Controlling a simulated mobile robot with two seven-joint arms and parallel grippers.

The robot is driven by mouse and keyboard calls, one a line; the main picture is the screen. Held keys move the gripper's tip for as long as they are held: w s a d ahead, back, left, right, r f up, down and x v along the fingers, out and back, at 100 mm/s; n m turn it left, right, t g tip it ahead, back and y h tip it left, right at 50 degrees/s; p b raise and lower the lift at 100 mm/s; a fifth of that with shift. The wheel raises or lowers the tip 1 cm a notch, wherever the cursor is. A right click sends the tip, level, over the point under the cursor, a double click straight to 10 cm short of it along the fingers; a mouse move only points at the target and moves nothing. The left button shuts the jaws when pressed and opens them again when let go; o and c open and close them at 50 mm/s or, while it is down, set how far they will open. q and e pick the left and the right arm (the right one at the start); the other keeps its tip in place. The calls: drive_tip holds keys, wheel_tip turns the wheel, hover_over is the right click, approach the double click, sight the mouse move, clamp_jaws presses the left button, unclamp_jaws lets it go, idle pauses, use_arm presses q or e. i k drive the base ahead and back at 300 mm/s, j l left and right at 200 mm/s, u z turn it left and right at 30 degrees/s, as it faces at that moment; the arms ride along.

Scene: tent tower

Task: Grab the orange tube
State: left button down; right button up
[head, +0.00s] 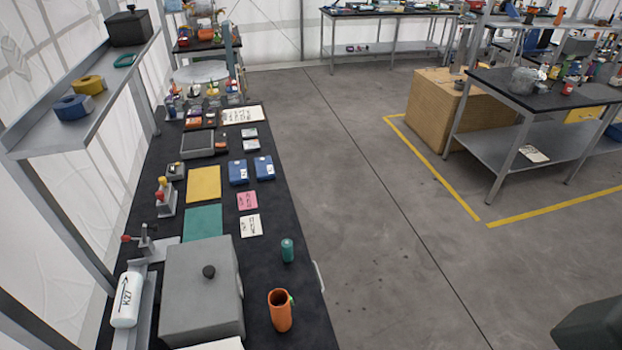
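The orange tube (280,311) stands upright on the black workbench (262,330), near the bench's right edge at the bottom of the head view. It is open at the top, with a dark hollow inside. A small green part shows at its right side near the rim. A small teal cylinder (287,250) stands behind it. A grey box with a round black knob (203,290) is to its left. Neither of my grippers is in view.
Blue boxes (238,172), a pink note (247,200), and yellow and teal sheets lie farther back on the bench. A white cylinder (127,312) sits at the left. A shelf (100,90) overhangs the left side. The floor right of the bench is open.

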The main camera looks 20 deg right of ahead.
sight(281, 317)
drive_tip(key=z, duration=0.15)
drive_tip(key=i+l+u, duration=0.15)
drive_tip(key=l+u, duration=0.15)
drive_tip(key=u, duration=0.15)
drive_tip(key=l+u, duration=0.3)
drive_tip(key=u, duration=0.2)
drive_tip(key=i+l+u, duration=0.1)
drive_tip(key=l+u, duration=0.55)
drive_tip(key=u, duration=0.25)
drive_tip(key=k+l+u, duration=0.1)
drive_tip(key=l+u, duration=0.2)
drive_tip(key=u, duration=0.2)
